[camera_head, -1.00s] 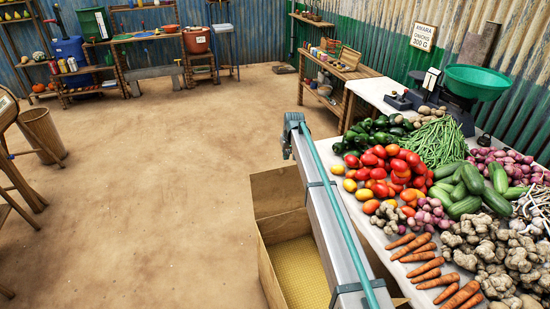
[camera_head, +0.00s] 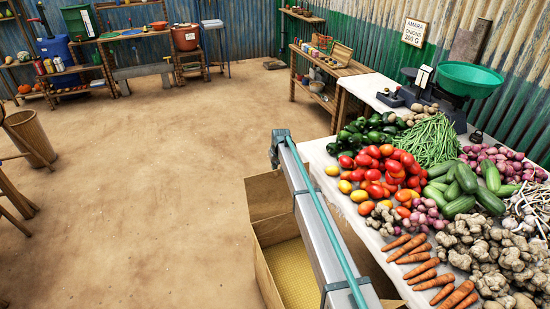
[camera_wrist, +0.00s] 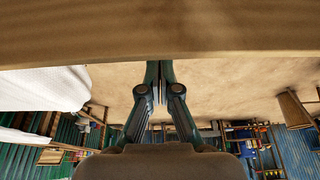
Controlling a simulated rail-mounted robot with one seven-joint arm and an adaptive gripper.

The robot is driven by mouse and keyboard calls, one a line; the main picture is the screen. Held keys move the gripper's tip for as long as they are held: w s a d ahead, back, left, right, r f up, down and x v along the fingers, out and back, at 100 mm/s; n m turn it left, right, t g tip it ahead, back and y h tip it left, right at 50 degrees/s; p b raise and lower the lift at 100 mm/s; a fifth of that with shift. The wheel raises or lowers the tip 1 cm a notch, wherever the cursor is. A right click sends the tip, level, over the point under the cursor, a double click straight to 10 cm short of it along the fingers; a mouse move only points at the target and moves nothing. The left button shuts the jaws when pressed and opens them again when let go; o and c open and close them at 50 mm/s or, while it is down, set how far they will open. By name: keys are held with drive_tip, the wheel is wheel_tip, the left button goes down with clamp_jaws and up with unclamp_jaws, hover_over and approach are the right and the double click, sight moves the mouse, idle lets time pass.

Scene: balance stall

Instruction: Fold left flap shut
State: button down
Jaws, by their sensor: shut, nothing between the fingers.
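The open cardboard box (camera_head: 262,262) stands on the floor left of the vegetable table. Its yellowish inside (camera_head: 292,272) shows. A flap (camera_head: 267,195) stands up at its far end. The left side's panel is upright or leaning outward; I cannot tell which. My arm crosses above the box and hides its right side. My gripper (camera_wrist: 159,64) is shut and empty in the wrist view. Its tips reach the edge of a brown board (camera_wrist: 160,32), likely cardboard of the box; I cannot tell whether they touch. The gripper is not clearly visible in the head view.
The vegetable table (camera_head: 372,240) stands close to the right of the box and my arm. A wooden shelf table (camera_head: 330,72) is farther back. The dirt floor (camera_head: 140,170) to the left is clear. A woven basket (camera_head: 30,138) stands at the far left.

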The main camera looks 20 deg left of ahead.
drive_tip(key=shift+s+d+r+p, duration=0.2)
drive_tip(key=shift+s+d+p, duration=0.15)
drive_tip(key=shift+s+d, duration=0.75)
drive_tip(key=shift+s, duration=0.1)
